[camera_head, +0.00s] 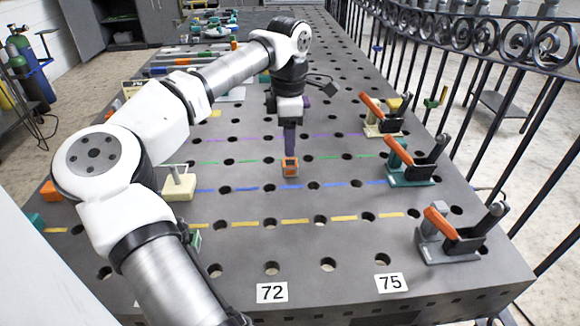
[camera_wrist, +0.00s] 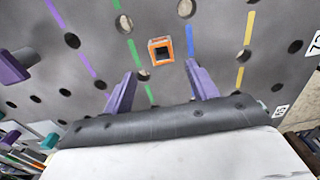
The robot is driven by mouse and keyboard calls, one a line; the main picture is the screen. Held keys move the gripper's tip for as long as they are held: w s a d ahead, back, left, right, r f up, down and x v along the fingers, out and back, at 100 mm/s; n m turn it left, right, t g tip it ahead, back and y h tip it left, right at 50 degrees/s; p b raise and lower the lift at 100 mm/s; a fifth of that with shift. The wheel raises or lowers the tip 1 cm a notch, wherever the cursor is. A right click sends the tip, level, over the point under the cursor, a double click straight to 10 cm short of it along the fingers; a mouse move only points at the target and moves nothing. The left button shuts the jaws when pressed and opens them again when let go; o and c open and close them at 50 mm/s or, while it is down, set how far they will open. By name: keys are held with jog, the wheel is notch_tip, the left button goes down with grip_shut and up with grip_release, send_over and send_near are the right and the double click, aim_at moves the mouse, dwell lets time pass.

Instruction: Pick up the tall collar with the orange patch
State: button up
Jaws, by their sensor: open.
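The collar with the orange patch (camera_head: 290,169) is a small square piece, orange with a dark opening, standing on the grey perforated table near its middle. In the wrist view the collar (camera_wrist: 152,43) shows a dark square hole and lies just beyond the fingertips, roughly centred between them. My gripper (camera_head: 290,154) has purple fingers pointing down, right above or at the collar in the head view. In the wrist view my gripper (camera_wrist: 160,69) is open, with a finger on either side and nothing held. Whether the fingers reach down beside the collar I cannot tell.
Toggle clamps with orange handles stand along the right side: a grey one (camera_head: 452,248), a teal one (camera_head: 405,172) and a beige one (camera_head: 382,128). A cream block with a post (camera_head: 178,186) stands left. A black iron railing (camera_head: 480,95) runs along the right. Table around the collar is clear.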

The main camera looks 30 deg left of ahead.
aim_at(290, 168)
jog(key=shift+d+f+p, duration=0.15)
jog(key=shift+f+p, duration=0.15)
jog(key=shift+f, duration=1.25)
jog(key=shift+d+f+p, duration=0.1)
jog(key=shift+f+p, duration=0.15)
jog(key=shift+f, duration=1.25)
jog(key=shift+c, duration=0.5)
jog(key=c, duration=1.1)
jog(key=shift+o, duration=0.2)
jog(key=shift+r, duration=0.2)
